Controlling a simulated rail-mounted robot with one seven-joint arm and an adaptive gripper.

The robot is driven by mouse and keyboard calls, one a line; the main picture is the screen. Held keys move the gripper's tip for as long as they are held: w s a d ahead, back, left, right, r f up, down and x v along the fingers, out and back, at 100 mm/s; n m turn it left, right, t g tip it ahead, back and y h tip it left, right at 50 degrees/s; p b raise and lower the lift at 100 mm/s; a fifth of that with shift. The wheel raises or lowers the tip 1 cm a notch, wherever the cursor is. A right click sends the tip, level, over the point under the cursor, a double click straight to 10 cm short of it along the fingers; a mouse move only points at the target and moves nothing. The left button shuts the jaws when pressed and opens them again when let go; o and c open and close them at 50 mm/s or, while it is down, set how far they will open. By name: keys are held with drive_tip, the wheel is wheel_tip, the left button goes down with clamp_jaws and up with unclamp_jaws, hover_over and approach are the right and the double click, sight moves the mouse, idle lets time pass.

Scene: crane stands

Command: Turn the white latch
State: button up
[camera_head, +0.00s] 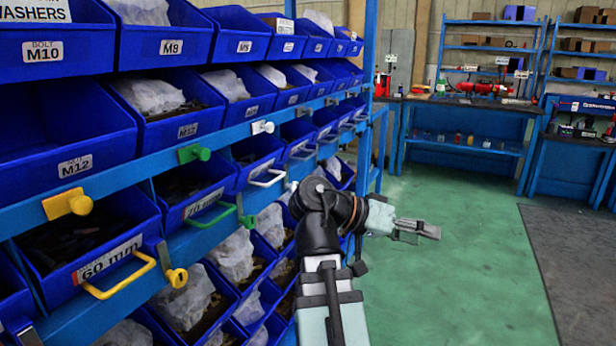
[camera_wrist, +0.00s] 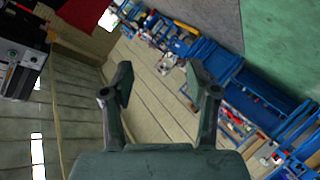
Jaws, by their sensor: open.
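A white latch (camera_head: 262,127) sits on the blue rail of the bin rack in the head view. It is above a bin with a white handle (camera_head: 268,178). My gripper (camera_head: 420,232) is to the right of the rack, over the green floor, well apart from the latch. The wrist view shows my gripper (camera_wrist: 160,82) with its two fingers spread and nothing between them. I cannot make out the white latch in the wrist view.
A green latch (camera_head: 194,153) and a yellow latch (camera_head: 68,203) sit on the same rail, nearer to the camera. Blue bins fill the rack at left. Workbenches (camera_head: 470,103) stand at the back. The green floor (camera_head: 480,265) at right is clear.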

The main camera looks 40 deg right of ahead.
drive_tip(key=w+d+f+n+t+y+p, duration=0.1)
drive_tip(key=d+f+n+t+y+p, duration=0.1)
drive_tip(key=d+f+n+p, duration=0.25)
drive_tip(key=n+t+y+p, duration=1.4)
drive_tip(key=t+y, duration=0.1)
drive_tip(key=t, duration=0.8)
approach(295, 186)
drive_tip(key=x, duration=0.7)
drive_tip(key=d+x, duration=0.1)
drive_tip(key=x, duration=0.2)
drive_tip(key=shift+w+a+f+p, duration=0.15)
drive_tip(key=shift+w+f+p, duration=0.15)
drive_tip(key=shift+w+p, duration=0.1)
